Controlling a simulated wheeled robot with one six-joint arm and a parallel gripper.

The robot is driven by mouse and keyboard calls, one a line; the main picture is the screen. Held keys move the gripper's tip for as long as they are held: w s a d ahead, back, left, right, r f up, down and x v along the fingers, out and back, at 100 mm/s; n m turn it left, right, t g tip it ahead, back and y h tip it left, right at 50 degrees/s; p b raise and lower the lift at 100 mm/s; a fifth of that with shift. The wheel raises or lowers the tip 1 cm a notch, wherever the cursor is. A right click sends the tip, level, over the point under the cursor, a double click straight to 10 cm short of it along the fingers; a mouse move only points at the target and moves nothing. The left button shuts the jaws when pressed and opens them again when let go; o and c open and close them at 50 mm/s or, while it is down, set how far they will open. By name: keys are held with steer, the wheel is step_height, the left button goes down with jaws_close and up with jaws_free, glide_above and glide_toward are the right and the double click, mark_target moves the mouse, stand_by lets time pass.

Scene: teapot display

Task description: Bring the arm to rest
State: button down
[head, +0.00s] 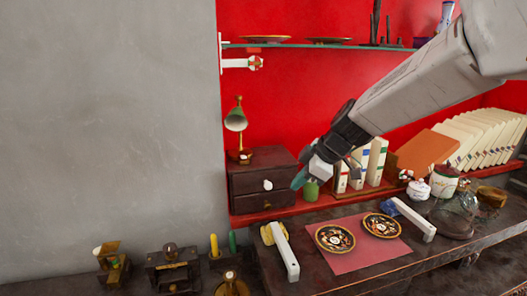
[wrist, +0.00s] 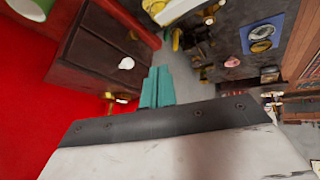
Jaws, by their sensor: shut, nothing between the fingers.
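My gripper (head: 300,180) ends in teal fingers at the tip of my grey-white arm, which reaches in from the upper right in the head view. The fingers are together and hold nothing. They appear in front of the right edge of a dark wooden drawer box (head: 262,180), beside a small green cup (head: 311,191). I cannot tell the exact gap to either.
Two patterned plates (head: 334,238) (head: 381,225) lie on a pink mat (head: 350,265). White-handled items flank the mat. A shelf (head: 300,46) with dishes is above. Books (head: 376,162) and a row of cream cards (head: 480,138) stand at right.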

steer(key=s+d+m+g+h, duration=0.1)
steer(key=s+d+m, duration=0.3)
steer(key=s, duration=0.7)
steer(key=s+d+r+m+h, duration=0.1)
steer(key=s+d+m+h, duration=0.2)
steer(key=s, duration=0.8)
steer(key=s+d+r+m+g+h, duration=0.1)
steer(key=s+d+m, duration=0.6)
steer(key=s, duration=0.4)
steer(key=shift+r+m+g+h, duration=0.3)
steer(key=shift+m+h, duration=0.1)
steer(key=shift+m, duration=0.5)
